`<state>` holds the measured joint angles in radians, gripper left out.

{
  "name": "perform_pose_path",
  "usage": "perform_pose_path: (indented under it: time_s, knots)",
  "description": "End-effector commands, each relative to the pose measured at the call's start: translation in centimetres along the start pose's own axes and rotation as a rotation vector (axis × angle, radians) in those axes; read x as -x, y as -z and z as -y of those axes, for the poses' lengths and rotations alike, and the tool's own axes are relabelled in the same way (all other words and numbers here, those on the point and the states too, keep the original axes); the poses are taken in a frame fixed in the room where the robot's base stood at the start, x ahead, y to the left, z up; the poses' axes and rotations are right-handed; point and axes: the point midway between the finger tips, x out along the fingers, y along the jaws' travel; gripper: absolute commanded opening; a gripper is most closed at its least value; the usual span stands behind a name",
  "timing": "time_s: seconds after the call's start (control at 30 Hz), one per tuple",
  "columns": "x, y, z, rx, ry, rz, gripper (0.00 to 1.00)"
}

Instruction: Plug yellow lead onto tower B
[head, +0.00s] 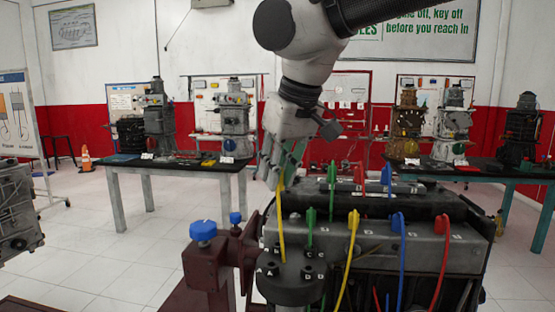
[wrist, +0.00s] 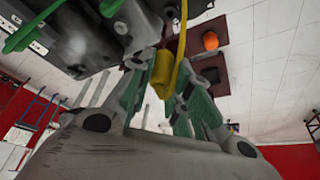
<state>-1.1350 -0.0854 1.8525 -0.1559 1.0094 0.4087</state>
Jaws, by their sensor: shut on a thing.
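My gripper (head: 281,174) is shut on the upper end of the yellow lead (head: 281,222), above the round dark cap (head: 288,293). In the wrist view the yellow boot (wrist: 163,76) sits between the teal fingers. The lead's strand runs down to the cap's top in the head view; I cannot tell whether it touches there or passes by. The cap carries letter labels, but which one marks tower B is too small to tell. A green lead (head: 310,232) stands upright on the cap, right of the yellow strand.
Another yellow lead part (head: 352,232), a blue lead (head: 401,245) and a red lead (head: 444,250) stand along the engine (head: 345,250). A blue knob (head: 203,231) on a maroon bracket (head: 207,262) is left of the cap. Work tables (head: 165,168) stand behind.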

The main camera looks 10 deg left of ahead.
Motion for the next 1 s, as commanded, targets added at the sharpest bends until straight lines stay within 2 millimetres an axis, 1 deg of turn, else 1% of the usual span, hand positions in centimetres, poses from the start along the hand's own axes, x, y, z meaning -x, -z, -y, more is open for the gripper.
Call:
perform_pose_path:
  time_s: [0.53,0.7,1.0]
  knots:
    - [-3.3,-1.4,0.0,0.000,0.000,0.001,0.03]
    - [-3.7,-1.5,0.0,0.000,0.001,-0.001,0.03]
    - [-3.7,-1.5,0.0,0.000,0.001,-0.001,0.03]
